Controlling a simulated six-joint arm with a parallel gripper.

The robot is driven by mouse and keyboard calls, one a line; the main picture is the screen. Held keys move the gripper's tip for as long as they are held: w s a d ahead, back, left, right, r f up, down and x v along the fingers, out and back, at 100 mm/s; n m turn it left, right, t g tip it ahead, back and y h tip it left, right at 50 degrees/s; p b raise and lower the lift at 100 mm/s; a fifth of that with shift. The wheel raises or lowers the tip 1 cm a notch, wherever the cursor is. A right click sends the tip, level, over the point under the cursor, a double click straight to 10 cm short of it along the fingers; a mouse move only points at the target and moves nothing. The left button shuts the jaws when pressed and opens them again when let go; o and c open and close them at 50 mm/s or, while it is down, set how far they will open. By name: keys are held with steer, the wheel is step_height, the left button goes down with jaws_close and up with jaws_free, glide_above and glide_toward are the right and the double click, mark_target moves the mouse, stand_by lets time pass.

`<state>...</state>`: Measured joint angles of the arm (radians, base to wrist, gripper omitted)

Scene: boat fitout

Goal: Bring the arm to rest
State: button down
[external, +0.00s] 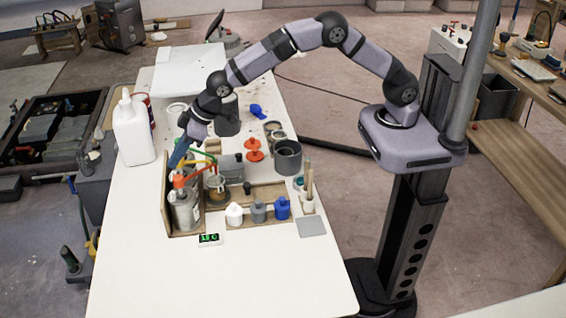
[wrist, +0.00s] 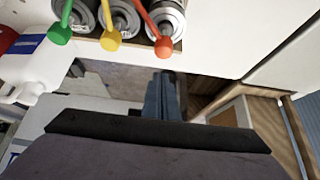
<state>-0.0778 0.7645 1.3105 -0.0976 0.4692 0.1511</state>
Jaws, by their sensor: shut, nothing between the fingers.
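My gripper (external: 178,157) is above the left side of the white table (external: 150,273), its blue fingers pointing down and to the left. It is close to the canisters with green, yellow and orange lever handles. In the wrist view my gripper's blue fingers (wrist: 162,97) are together with nothing between them. The canisters (wrist: 165,17) line the top of that view, with the orange handle (wrist: 153,30) nearest the fingertips. In the external view a silver canister (external: 185,212) stands at the front of the row.
A white jug (external: 133,130) stands left of my gripper. A wooden rack (external: 262,195) holds small bottles, including a blue one (external: 282,208). A grey cup (external: 288,157) and an orange-red item (external: 254,150) stand to the right.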

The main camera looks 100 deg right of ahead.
steer(key=shift+r, duration=0.1)
stand_by(0.4)
steer(key=s+d+f+g, duration=0.1)
steer(key=s+d+g, duration=0.1)
steer(key=s, duration=1.9)
steer(key=s+d+f+g, duration=0.1)
steer(key=s+g, duration=0.3)
steer(key=s, duration=1.8)
steer(key=shift+s+d+f+g, duration=0.25)
steer(key=shift+d+g, duration=0.15)
steer(key=shift+d, duration=0.1)
steer(key=shift+w, duration=0.1)
